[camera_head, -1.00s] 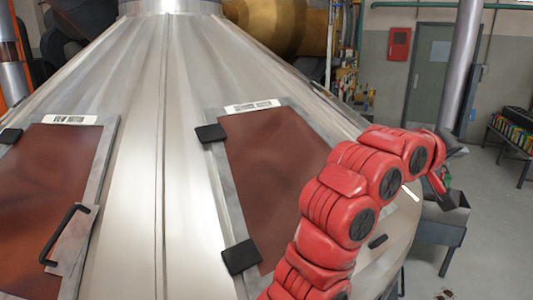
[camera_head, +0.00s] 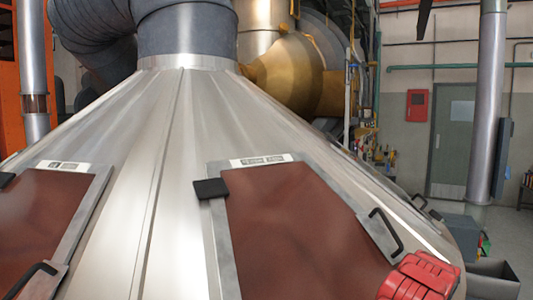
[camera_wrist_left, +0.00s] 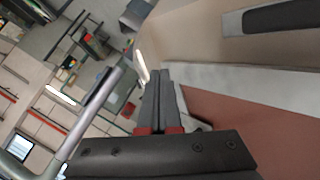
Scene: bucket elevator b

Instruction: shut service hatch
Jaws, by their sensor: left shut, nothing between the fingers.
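Two hatches with red-brown panels and grey metal frames sit on a conical metal housing: a left hatch (camera_head: 35,215) and a right hatch (camera_head: 290,235). I cannot read the labels above them, nor tell whether either panel is fully closed. The right hatch has a black hinge block (camera_head: 211,189) at its upper left and a black handle (camera_head: 386,230) at its right. The left hatch has a black handle (camera_head: 30,281). In the left wrist view my left gripper (camera_wrist_left: 160,75) is shut and empty, with a red-brown panel (camera_wrist_left: 245,125) and its grey edge close on the right.
The metal housing (camera_head: 135,140) fills most of the head view. Another black handle (camera_head: 418,200) is farther round the housing. A grey bin (camera_head: 493,280) and open floor lie to the right.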

